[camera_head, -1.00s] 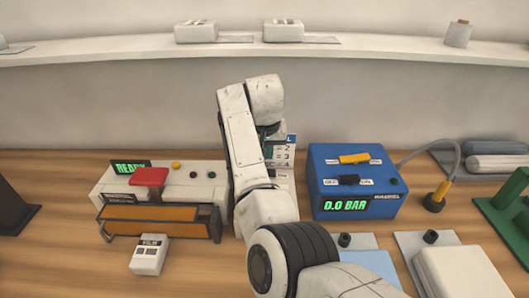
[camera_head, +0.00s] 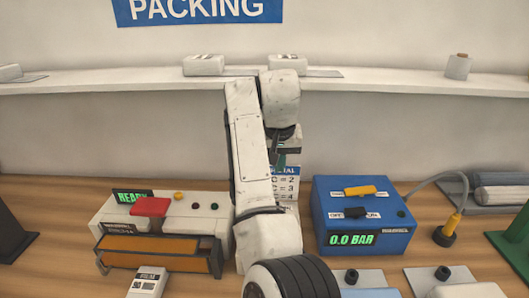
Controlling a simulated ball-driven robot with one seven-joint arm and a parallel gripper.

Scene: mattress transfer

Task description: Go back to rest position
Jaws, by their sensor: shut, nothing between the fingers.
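My arm rises through the middle of the view, folded, with its upper link near vertical and the wrist bent down at the top. My gripper (camera_head: 281,159) hangs below the wrist, pointing down, partly hidden by the arm link.
A white sealer marked READY (camera_head: 190,223) with an orange-fronted bar stands left of my arm. A blue pump box reading 0.0 BAR (camera_head: 362,215) stands right. A handheld device (camera_head: 147,282) lies in front. The shelf (camera_head: 400,86) runs behind under a PACKING sign (camera_head: 200,8).

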